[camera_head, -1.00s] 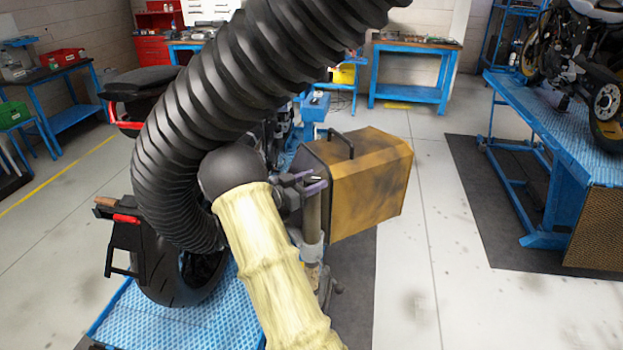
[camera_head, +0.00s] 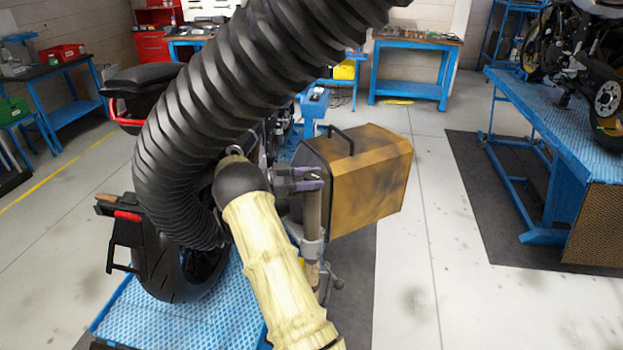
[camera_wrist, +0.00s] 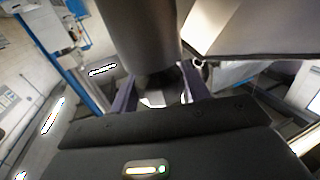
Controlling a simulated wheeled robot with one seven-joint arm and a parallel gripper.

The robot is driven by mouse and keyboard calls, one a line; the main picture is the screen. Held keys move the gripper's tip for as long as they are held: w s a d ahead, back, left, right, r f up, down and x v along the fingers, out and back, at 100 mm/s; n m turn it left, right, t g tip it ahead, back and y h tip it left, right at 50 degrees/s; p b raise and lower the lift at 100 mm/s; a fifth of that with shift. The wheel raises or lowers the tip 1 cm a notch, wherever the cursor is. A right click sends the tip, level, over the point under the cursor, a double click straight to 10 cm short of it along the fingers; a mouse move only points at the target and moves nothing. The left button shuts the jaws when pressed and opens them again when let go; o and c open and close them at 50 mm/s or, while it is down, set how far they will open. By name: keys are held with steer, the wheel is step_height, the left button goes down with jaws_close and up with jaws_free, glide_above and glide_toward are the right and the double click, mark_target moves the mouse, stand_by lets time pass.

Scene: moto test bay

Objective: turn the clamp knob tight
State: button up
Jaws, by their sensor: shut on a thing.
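My gripper (camera_head: 308,181) is at the upper part of an upright grey-brown post (camera_head: 312,212), left of a brown-yellow box. Its purple fingers show in the wrist view (camera_wrist: 160,92), one on each side of a small dark part (camera_wrist: 163,80) below a thick dark cylinder (camera_wrist: 140,35). The gripper is shut on this part, which appears to be the clamp knob. The knob's shape and markings are mostly hidden, and I cannot tell how tight it is. A light grey collar (camera_head: 312,248) sits lower on the post.
The brown-yellow box (camera_head: 365,178) with a black handle stands just right of the gripper. A motorcycle's rear wheel (camera_head: 165,275) rests on a blue lift (camera_head: 205,310) at left. A ribbed black hose (camera_head: 190,125) covers much of the view.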

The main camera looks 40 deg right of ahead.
steer(key=o, duration=1)
steer(key=shift+c, duration=0.2)
steer(key=b+v, duration=0.3)
steer(key=v, duration=1.4)
steer(key=shift+a, duration=0.25)
steer(key=shift+w, duration=0.1)
